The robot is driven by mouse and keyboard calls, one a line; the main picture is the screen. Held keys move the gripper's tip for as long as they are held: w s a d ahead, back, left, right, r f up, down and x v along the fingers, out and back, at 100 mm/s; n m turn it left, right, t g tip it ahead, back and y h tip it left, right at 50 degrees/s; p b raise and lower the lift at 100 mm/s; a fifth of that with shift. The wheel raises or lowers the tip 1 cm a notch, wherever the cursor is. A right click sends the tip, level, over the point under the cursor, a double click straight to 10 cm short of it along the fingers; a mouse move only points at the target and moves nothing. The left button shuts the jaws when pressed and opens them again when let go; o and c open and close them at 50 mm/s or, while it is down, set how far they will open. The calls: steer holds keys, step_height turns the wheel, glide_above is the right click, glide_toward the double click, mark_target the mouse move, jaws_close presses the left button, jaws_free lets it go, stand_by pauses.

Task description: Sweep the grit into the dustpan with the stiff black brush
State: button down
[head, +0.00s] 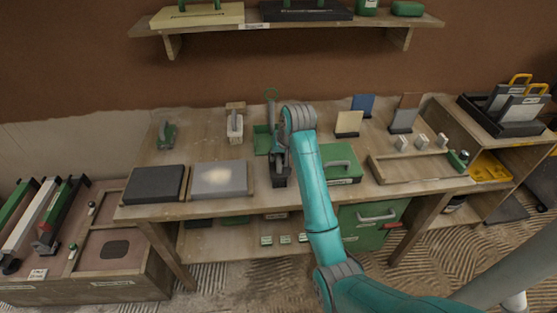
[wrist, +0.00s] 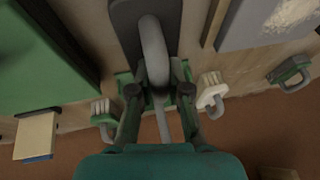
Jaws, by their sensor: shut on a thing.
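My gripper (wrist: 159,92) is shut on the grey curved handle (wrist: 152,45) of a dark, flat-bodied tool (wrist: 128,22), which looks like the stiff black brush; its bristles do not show. In the head view the black brush (head: 279,181) is at the middle of the table's front part, left of the green case. Whether it touches the table I cannot tell. The green dustpan (head: 262,139) lies behind my gripper, partly hidden by my arm; its edge shows in the wrist view (wrist: 123,78). A pale grainy patch, likely the grit (head: 216,174), lies on the grey board (head: 205,190), left of the brush.
A dark board (head: 153,185) lies left of the grey board. A green case (head: 345,160) stands close right of my arm. A pale-bristled brush (head: 235,127) and a green tool (head: 166,134) are at the back left. A wooden frame (head: 420,176) lies at the right. A shelf (head: 290,25) hangs above.

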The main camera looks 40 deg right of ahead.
steer(key=shift+w+d, duration=0.6)
steer(key=shift+w, duration=0.3)
steer(key=shift+w+d, duration=0.55)
steer(key=shift+w, duration=0.3)
steer(key=shift+w+a+v, duration=0.1)
steer(key=shift+w+v, duration=0.05)
steer(key=shift+v, duration=0.65)
steer(key=shift+w+a+v, duration=0.1)
steer(key=shift+v, duration=0.75)
steer(key=shift+w+a+v, duration=0.1)
steer(key=shift+w+v, duration=0.05)
steer(key=shift+v, duration=0.65)
steer(key=shift+s+r, duration=0.1)
steer(key=shift+r, duration=0.1)
